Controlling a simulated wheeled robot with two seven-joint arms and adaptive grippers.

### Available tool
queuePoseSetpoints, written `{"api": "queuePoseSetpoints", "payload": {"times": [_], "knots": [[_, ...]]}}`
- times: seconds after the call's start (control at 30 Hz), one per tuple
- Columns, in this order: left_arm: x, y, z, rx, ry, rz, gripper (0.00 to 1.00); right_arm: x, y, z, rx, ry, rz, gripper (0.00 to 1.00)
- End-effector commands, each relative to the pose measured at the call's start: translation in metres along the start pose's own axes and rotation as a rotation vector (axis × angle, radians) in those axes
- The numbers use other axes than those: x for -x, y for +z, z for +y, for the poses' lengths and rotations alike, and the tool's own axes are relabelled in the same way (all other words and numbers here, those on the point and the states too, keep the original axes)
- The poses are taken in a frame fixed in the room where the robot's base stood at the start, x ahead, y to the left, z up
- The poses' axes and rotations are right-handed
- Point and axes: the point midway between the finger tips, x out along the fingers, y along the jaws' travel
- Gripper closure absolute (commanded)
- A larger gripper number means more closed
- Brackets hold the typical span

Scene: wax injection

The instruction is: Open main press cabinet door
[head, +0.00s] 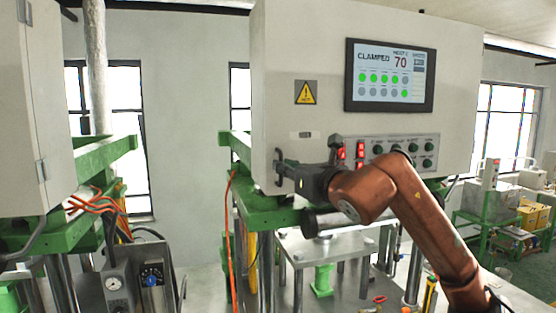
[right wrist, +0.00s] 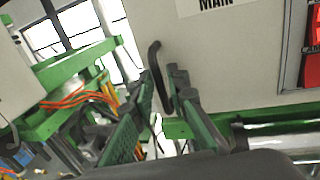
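The main press cabinet (head: 310,60) is a large pale box with a screen and a button panel on its front. Its door looks closed. A dark vertical bar handle (right wrist: 157,68) sits at the door's lower left, below a label reading "MAIN" (right wrist: 215,4). My right gripper (head: 284,171) is at this handle, reaching in from the right. In the right wrist view, the gripper's green-padded fingers (right wrist: 163,78) stand apart on either side of the handle, the right finger closer to it. Whether either finger touches the handle is unclear. My left gripper is out of view.
Red and green buttons (head: 385,152) lie just behind my right arm. A green press frame and a metal table (head: 325,247) are below the cabinet. Another pale cabinet (head: 40,110) stands at the left with orange cables under it. The wall space between the cabinets is open.

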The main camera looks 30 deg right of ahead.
Motion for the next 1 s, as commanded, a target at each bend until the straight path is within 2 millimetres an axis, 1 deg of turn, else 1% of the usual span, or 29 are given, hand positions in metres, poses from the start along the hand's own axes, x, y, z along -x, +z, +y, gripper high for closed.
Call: {"api": "queuePoseSetpoints", "payload": {"times": [0.03, 0.1, 0.27, 0.5, 0.73, 1.0], "knots": [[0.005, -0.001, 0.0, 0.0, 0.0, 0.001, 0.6, -0.007, 0.002, 0.0, -0.001, 0.0, 0.003, 0.85], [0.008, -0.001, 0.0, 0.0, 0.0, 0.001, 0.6, -0.014, 0.002, 0.001, -0.002, 0.002, 0.001, 0.85], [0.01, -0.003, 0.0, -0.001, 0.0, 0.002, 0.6, -0.024, 0.0, 0.002, 0.0, 0.004, 0.001, 0.85], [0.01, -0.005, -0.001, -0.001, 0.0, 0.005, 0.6, -0.025, 0.0, 0.003, 0.0, 0.006, 0.0, 0.85], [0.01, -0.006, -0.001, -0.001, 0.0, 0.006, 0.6, -0.025, 0.0, 0.004, 0.0, 0.006, 0.0, 1.0], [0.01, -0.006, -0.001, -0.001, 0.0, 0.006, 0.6, -0.025, 0.0, 0.004, 0.0, 0.006, 0.0, 1.0]]}}
